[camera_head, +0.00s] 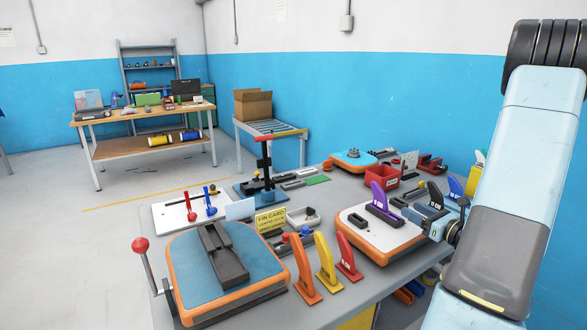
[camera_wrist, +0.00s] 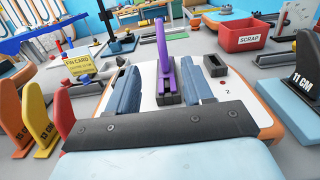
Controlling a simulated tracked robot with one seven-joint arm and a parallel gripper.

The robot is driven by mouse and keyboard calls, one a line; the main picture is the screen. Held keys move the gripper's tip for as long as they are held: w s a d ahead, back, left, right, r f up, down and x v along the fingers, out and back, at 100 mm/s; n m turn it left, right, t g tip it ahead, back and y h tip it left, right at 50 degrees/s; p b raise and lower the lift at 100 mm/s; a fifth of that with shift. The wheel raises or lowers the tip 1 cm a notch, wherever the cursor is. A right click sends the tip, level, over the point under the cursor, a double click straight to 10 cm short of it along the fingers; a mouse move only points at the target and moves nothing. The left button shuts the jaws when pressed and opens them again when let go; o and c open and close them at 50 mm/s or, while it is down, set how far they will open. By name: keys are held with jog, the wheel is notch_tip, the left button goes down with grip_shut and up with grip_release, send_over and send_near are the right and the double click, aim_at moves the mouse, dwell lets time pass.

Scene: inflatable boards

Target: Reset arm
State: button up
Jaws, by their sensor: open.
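My gripper (camera_wrist: 162,82) is open and empty in the wrist view, its two blue-grey fingers apart. A purple fin (camera_wrist: 163,52) stands upright beyond and between the fingers, in a dark slotted holder (camera_wrist: 170,99) on a white board with an orange rim (camera_wrist: 262,118). I see clear gaps beside the holder. In the head view, the purple fin (camera_head: 378,196) stands on the same board (camera_head: 362,236). My arm (camera_head: 520,190) comes down on the right, and its gripper end is right of the fin, partly hidden by the arm.
A blue board with an orange rim (camera_head: 180,262) lies at front left of the table. Orange (camera_head: 303,270), yellow (camera_head: 327,265) and red (camera_head: 347,258) fins stand between the boards. A red scrap bin (camera_head: 382,178) stands behind. A black 11 CM fin (camera_wrist: 303,75) is at right.

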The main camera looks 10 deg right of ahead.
jog(key=s+a+r+n+g+y, duration=0.2)
jog(key=a+r+n+g, duration=0.15)
jog(key=a+n, duration=0.35)
jog(key=s+a+r+n+g+y, duration=0.1)
jog(key=s+a+r+n+g, duration=0.3)
jog(key=a, duration=0.5)
jog(key=s+a+r+n+g+y, duration=0.1)
jog(key=a+r+n+g+y, duration=0.1)
jog(key=a+n+g, duration=0.5)
jog(key=s+a+r+n+t+h, duration=0.3)
jog(key=s+r+n+h, duration=0.6)
jog(key=s+n, duration=0.5)
jog(key=shift+r+h, duration=0.15)
jog(key=shift+h, duration=0.95)
